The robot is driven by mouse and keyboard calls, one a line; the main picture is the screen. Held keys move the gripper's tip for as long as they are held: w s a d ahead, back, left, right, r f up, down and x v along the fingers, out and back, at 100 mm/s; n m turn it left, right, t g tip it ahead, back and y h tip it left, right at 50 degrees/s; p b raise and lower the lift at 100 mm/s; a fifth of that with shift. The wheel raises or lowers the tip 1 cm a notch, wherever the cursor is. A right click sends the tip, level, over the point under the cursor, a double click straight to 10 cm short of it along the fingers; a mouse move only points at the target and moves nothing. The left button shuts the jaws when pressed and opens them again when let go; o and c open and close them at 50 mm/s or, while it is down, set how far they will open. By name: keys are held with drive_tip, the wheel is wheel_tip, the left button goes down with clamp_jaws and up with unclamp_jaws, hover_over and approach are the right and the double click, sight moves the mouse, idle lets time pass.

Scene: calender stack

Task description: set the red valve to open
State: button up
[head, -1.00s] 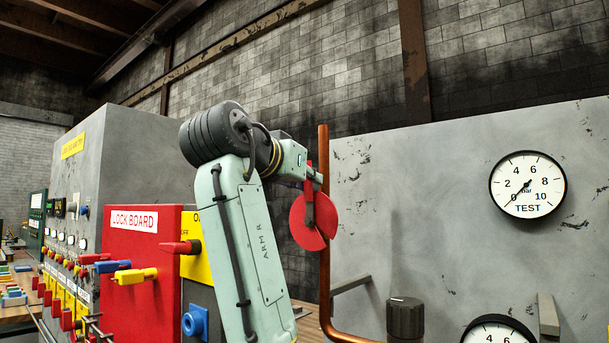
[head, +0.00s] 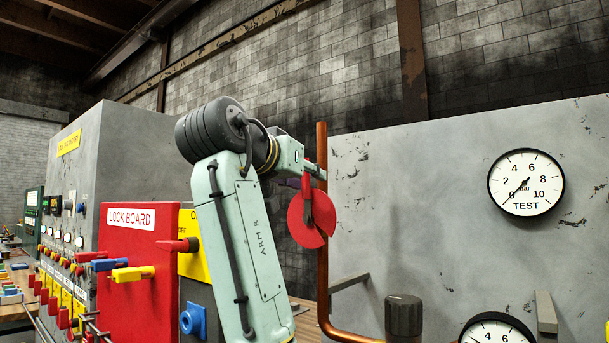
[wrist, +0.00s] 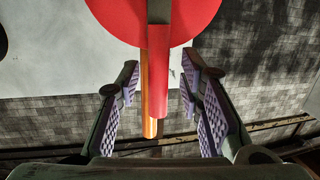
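The red valve shows in the head view as a red notched disc (head: 300,222) in front of a vertical copper pipe (head: 322,255). Its red handle (head: 306,180) points up, roughly along the pipe. My gripper (head: 318,178) is at the upper part of the handle, partly hiding it. In the wrist view the disc (wrist: 115,15) is at the top, with a grey strip across it. The handle (wrist: 160,75) extends down between the fingers of my gripper (wrist: 163,65). The fingers are open, with a visible gap on each side of the handle.
A grey panel with a TEST gauge (head: 526,182) stands right of the pipe, with a dark knob (head: 404,316) low in front. A red lock board (head: 140,255) with coloured handles is left of my arm. A red lever (head: 178,245) sits on a yellow plate near my arm.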

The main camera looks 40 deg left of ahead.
drive_tip(key=v, duration=1.2)
idle(0.6)
